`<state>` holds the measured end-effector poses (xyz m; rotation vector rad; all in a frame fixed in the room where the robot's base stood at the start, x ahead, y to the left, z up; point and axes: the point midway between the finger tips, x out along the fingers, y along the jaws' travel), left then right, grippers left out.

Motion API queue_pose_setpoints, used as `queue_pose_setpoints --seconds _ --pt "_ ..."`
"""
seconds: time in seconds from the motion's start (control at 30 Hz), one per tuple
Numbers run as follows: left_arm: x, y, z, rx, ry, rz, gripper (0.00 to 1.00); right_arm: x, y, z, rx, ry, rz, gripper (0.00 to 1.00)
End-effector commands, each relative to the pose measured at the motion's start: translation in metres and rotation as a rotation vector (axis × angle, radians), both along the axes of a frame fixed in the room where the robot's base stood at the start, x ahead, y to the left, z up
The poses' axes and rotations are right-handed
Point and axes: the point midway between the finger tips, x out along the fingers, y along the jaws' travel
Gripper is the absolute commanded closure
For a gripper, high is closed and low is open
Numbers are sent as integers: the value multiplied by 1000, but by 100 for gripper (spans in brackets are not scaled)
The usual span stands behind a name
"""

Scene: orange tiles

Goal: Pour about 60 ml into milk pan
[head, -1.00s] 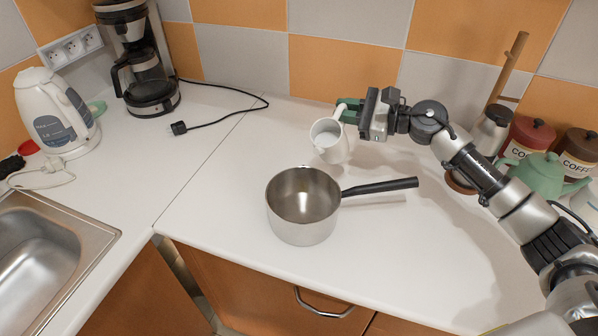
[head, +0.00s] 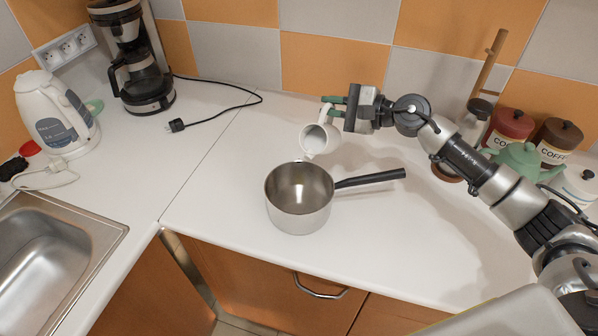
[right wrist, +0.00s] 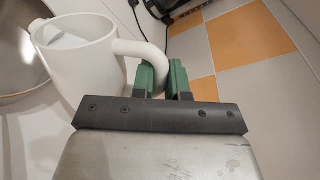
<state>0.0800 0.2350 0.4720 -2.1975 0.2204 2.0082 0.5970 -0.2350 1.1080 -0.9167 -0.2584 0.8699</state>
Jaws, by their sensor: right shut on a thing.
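The milk pan (head: 299,215) is a steel saucepan with a black handle (head: 372,179) pointing right. It stands on the white counter and looks empty inside. A white jug (head: 314,139) is held just behind the pan's back rim, tilted with its mouth toward the pan. My right gripper (head: 335,106) is shut on the jug's handle. In the right wrist view the green fingers (right wrist: 161,77) close around the handle of the jug (right wrist: 80,62), and part of the pan (right wrist: 18,48) shows at the left. No stream of liquid is visible. My left gripper is not in view.
A sink (head: 55,245) lies at the left, with a kettle (head: 58,115) and a coffee maker (head: 140,70) behind it. A loose cable and plug (head: 176,125) lie on the counter. Canisters (head: 507,130) and a green teapot (head: 522,160) stand at the right.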

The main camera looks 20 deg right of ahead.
Motion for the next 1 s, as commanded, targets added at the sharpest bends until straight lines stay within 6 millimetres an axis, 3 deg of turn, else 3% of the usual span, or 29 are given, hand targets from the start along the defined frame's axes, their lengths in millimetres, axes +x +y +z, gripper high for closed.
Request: queue_pose_setpoints --seconds 0.47,1.0 --pt "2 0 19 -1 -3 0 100 -2 3 13 -74 -71 2 100" --pt "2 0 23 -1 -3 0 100 -3 4 15 -97 -94 1 100"
